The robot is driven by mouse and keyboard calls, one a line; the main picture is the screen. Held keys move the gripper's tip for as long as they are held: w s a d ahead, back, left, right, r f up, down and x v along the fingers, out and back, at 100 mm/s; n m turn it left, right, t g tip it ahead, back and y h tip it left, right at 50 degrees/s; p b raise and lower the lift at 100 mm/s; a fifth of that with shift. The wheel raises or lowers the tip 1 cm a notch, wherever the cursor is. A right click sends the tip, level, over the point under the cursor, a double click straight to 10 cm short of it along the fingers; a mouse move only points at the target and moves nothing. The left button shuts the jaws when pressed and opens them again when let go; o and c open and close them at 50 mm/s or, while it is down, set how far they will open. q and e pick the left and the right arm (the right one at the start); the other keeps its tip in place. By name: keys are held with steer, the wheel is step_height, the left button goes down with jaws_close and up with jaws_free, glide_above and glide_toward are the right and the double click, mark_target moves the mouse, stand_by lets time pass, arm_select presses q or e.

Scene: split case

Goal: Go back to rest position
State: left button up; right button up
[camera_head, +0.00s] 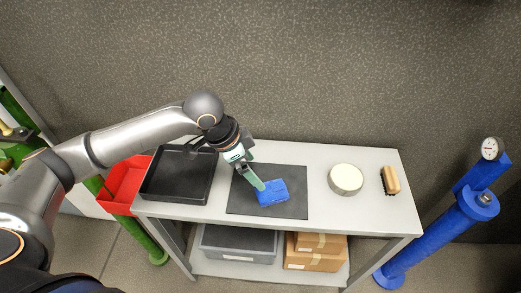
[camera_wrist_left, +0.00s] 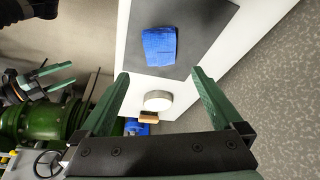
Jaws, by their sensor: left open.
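My left gripper (camera_head: 258,184) hangs over the dark mat (camera_head: 292,211) on the light table, close to a blue folded cloth-like piece (camera_head: 272,193). In the left wrist view the gripper's green fingers (camera_wrist_left: 160,73) are wide apart with nothing between them. The blue piece (camera_wrist_left: 159,46) lies on the mat beyond the fingertips, apart from them. My left arm reaches in from the left over the black tray. What looks like my right gripper (camera_wrist_left: 52,78) shows small at the left of the left wrist view; its jaw state is unclear.
A black tray (camera_head: 153,189) stands at the table's left, beside a red bin (camera_head: 121,190). A round pale tin (camera_head: 346,177) and a brush (camera_head: 390,180) stand at the right. A grey bin (camera_head: 240,247) and cardboard boxes (camera_head: 315,262) fill the lower shelf. A blue post (camera_head: 440,235) stands right.

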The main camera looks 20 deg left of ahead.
arm_select(q)
steer(key=s+d+f+n+t+h, duration=0.1)
steer(key=s+d+f, duration=0.4)
steer(key=s+d, duration=0.25)
steer(key=s+a+f+n+y, duration=0.45)
steer(key=s+a+n, duration=0.25)
steer(key=s+a, duration=0.5)
steer(key=w+d+f+t+h, duration=0.1)
steer(key=w+d+f+t, duration=0.1)
steer(key=f, duration=0.3)
steer(key=w+d+f+t+h, duration=0.1)
steer(key=w+d+f+t, duration=0.1)
steer(key=f, duration=0.4)
steer(key=shift+d+f+t, duration=0.25)
steer(key=shift+d+t, duration=0.45)
steer(key=shift+d, duration=0.05)
